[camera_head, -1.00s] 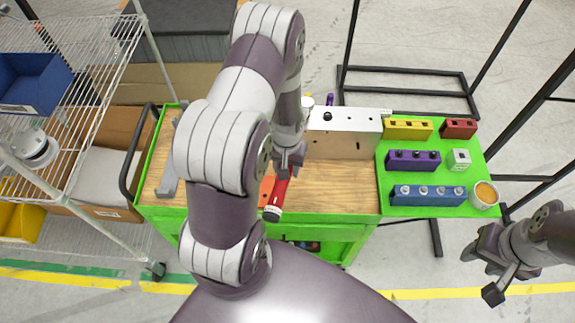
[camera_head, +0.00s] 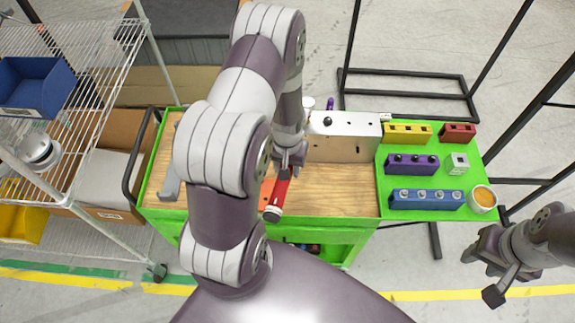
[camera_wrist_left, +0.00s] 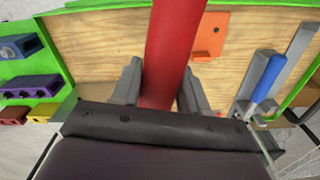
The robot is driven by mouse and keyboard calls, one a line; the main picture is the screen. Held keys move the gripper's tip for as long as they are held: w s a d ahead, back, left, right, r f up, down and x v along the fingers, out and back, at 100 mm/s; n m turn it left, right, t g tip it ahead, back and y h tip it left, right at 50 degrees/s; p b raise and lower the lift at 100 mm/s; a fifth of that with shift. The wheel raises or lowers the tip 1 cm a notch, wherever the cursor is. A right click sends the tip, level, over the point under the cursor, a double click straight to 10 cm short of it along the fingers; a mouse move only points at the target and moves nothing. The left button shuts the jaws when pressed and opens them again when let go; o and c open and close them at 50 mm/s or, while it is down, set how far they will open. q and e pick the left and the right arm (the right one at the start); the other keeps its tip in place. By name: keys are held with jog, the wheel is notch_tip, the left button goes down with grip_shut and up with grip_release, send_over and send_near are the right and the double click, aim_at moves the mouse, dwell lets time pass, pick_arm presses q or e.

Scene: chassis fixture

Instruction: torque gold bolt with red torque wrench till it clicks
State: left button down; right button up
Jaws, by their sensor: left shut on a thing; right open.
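The red torque wrench (camera_head: 276,194) is in my left gripper (camera_head: 291,165), above the wooden top of the green cart. In the left wrist view the wrench's red handle (camera_wrist_left: 168,50) runs up between the two fingers of my left gripper (camera_wrist_left: 164,88), which are shut on it. The metal chassis block (camera_head: 343,138) stands behind, with a dark round piece (camera_head: 327,121) on its top. I cannot make out the gold bolt; the wrench's far end is hidden by my arm. My right gripper (camera_head: 490,270) is open and empty, low at the right, away from the cart.
A green side shelf (camera_head: 392,170) holds yellow (camera_head: 407,133), red (camera_head: 457,133), purple (camera_head: 412,163) and blue (camera_head: 425,199) socket blocks and a cup (camera_head: 483,198). A blue-handled tool (camera_wrist_left: 268,80) and an orange plate (camera_wrist_left: 210,36) lie on the cart top. A wire rack (camera_head: 80,90) stands left.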

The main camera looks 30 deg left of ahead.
pick_arm(q)
jog(key=shift+r+p, duration=1.95)
jog(key=shift+r, duration=0.5)
